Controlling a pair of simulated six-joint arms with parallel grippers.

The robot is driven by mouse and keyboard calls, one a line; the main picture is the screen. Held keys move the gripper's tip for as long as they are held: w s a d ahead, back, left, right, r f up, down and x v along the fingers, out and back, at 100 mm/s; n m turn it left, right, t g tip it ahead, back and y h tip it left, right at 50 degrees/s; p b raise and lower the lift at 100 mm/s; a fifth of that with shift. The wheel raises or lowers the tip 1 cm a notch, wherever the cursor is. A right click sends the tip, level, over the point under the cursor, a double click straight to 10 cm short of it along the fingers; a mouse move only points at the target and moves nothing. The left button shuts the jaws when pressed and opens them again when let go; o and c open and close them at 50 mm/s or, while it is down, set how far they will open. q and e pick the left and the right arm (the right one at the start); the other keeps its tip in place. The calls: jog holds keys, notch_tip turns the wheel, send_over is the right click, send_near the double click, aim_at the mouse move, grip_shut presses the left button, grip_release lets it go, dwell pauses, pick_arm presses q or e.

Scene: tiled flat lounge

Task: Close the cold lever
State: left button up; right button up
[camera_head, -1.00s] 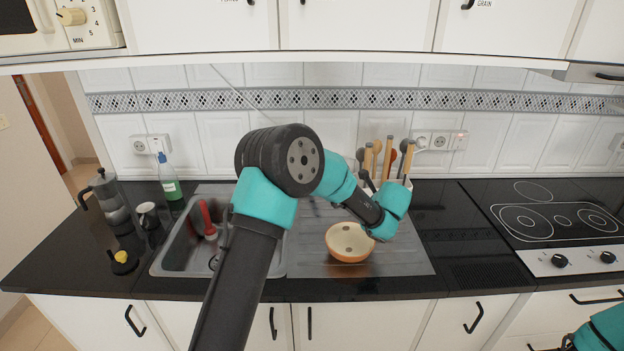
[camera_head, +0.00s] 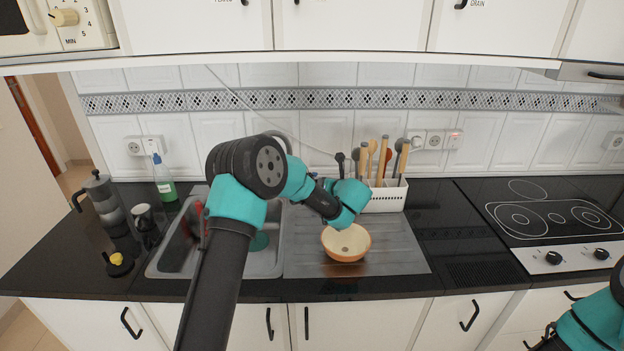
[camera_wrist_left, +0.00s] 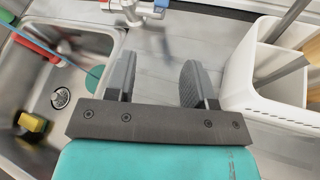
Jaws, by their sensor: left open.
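A chrome tap fitting (camera_wrist_left: 135,10) shows at the top edge of the left wrist view, cut off by the frame. A small bluish part (camera_wrist_left: 161,3) is at its right end; I cannot tell for sure whether it is the cold lever. In the head view a curved tap spout (camera_head: 280,139) rises behind my left arm, which hides the levers. My left gripper (camera_wrist_left: 156,80) is open and empty, its fingers pointing toward the fitting and apart from it. In the head view its fingers are hidden by my arm. My right arm shows at the lower right, without visible fingers.
The sink (camera_wrist_left: 25,90) lies left of my left gripper, with a yellow sponge (camera_wrist_left: 33,122) inside. A white utensil holder (camera_wrist_left: 240,75) stands close on the right. An orange-rimmed bowl (camera_head: 345,243) sits on the drainboard (camera_head: 400,258). The hob (camera_head: 550,222) is at the right.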

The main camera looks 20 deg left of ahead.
pick_arm(q)
jog(key=x, duration=1.6)
jog(key=shift+s, duration=0.1)
grip_shut()
